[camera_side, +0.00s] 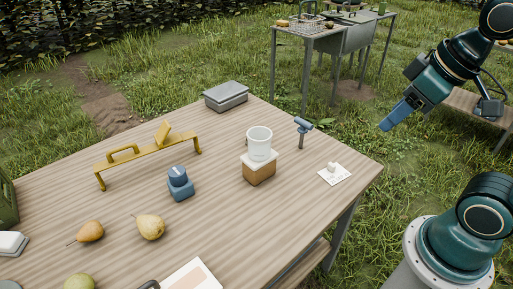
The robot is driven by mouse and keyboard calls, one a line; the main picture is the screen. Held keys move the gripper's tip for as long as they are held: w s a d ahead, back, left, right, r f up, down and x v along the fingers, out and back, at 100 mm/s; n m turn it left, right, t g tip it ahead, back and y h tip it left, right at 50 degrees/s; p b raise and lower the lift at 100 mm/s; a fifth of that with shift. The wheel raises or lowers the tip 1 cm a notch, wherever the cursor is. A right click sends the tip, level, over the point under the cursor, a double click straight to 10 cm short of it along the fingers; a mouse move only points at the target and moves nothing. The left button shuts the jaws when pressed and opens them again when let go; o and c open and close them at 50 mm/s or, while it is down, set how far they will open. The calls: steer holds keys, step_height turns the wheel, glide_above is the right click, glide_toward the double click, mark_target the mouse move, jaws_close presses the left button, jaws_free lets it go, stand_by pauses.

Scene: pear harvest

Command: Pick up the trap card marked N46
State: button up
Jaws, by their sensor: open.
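A small white card (335,176) lies flat near the right corner of the wooden table. It has faint dark marks that are too small to read, so I cannot tell whether it says N46. A small whitish lump (332,167) sits on its far part. My gripper (386,126) is in the air at the upper right, beyond the table's right edge, pointing down and to the left. It is open, apart from the card and touching nothing; the gap between its fingers is hard to see from here.
On the table (235,215), a white cup (259,143) stands on a brown block (259,171) left of the card. A blue-headed post (302,130) stands behind it. Pears (150,227), a blue device (179,185), a yellow frame (140,152) and a grey box (226,96) are farther left.

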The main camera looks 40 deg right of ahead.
steer(key=w+d+f+n+g, duration=0.2)
steer(key=w+d+n, duration=0.15)
steer(key=w, duration=0.25)
steer(key=n+g+y, duration=0.2)
steer(key=n+y, duration=0.1)
steer(key=n, duration=0.5)
glide_above(333, 164)
steer(key=s, duration=0.1)
step_height(333, 164, down, 10)
steer(key=d+f+n+y, duration=0.2)
steer(key=d+f+n, duration=0.1)
steer(key=d+f, duration=0.4)
steer(key=shift+h, duration=0.3)
steer(key=shift+a+x, duration=0.25)
steer(key=shift+x, duration=2.2)
steer(key=shift+a+x, duration=0.2)
steer(key=shift+x, duration=2.25)
steer(key=shift+r, duration=0.1)
steer(key=shift+s+x, duration=0.15)
steer(key=shift+x, duration=1.1)
steer(key=shift+s+x, duration=0.1)
steer(key=shift+x, duration=1.15)
steer(key=shift+a, duration=0.1)
